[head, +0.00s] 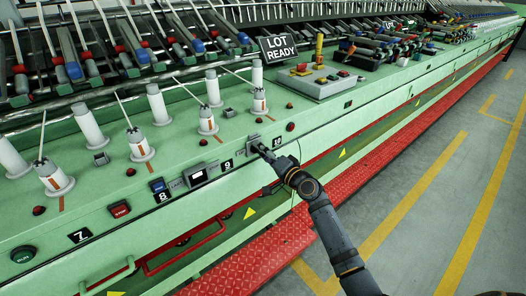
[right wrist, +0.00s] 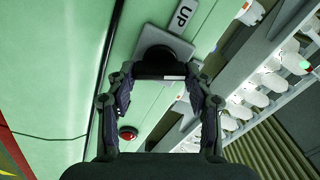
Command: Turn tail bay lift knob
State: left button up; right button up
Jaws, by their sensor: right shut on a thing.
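The lift knob (right wrist: 160,60) is round and black, with a white bar on its near side. My left gripper is not in view.
A red button (right wrist: 128,133) is near the gripper. A "LOT READY" sign (head: 280,47), a control box (head: 318,83) and several white bobbins (head: 159,104) stand on the green machine. A red step (head: 245,270) runs along its base. The grey floor (head: 440,215) at right is clear.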

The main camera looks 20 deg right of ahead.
jog(key=m+p, duration=0.1)
jog(key=m, duration=0.3)
jog(key=shift+f+m, duration=0.15)
jog(key=shift+m, duration=0.15)
dwell(0.5)
jog(key=o, duration=1.2)
jog(key=shift+c, duration=0.2)
jog(key=v, duration=1.2)
